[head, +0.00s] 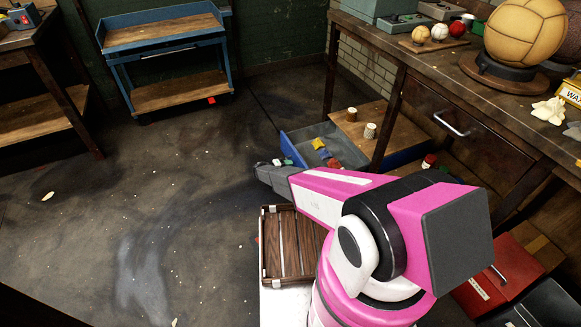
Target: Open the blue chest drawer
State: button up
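A low blue chest (403,156) with a wooden top stands under the workbench, right of centre. Its drawer (301,133) appears pulled out to the left, with a grey-blue front or side wall showing. Several small coloured things, yellow, green, blue and red, lie inside it. My pink and white arm reaches across the lower middle and hides the drawer's near part. My gripper (263,169), dark grey, is at the arm's far end, just left of and below the drawer's near corner. Its fingers are too small to tell whether they are open, or whether they touch the drawer.
A slatted wooden crate (285,240) lies just below my gripper. The workbench (435,75) with balls and its own handled drawer rises at the right. A red box (497,280) is at lower right. A blue cart (163,50) stands behind. The floor at left is mostly clear.

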jog(key=v, duration=0.9)
jog(key=s+d+r+m+g+y, duration=0.1)
jog(key=s+d+r+g+y, duration=0.1)
jog(key=s+d+r, duration=0.45)
jog(key=s+d+r+m+g+y, duration=0.1)
jog(key=s+d+r+g+y, duration=0.2)
jog(key=r, duration=0.6)
jog(key=s+d+r+m+g+y, duration=0.1)
jog(key=s+d+r+y, duration=0.1)
jog(key=s+d+r, duration=0.4)
jog(key=s+d+r+y, duration=0.1)
jog(key=s+r+y, duration=0.3)
jog(key=s+r, duration=0.3)
jog(key=s+d+r+m+y, duration=0.1)
jog(key=s+d+r+y, duration=0.1)
jog(key=s+r, duration=0.5)
notch_tip(320, 180, up, 5)
jog(key=shift+d+r+t+y, duration=0.15)
jog(key=shift+d+t+y, duration=0.25)
jog(key=shift+y, duration=0.5)
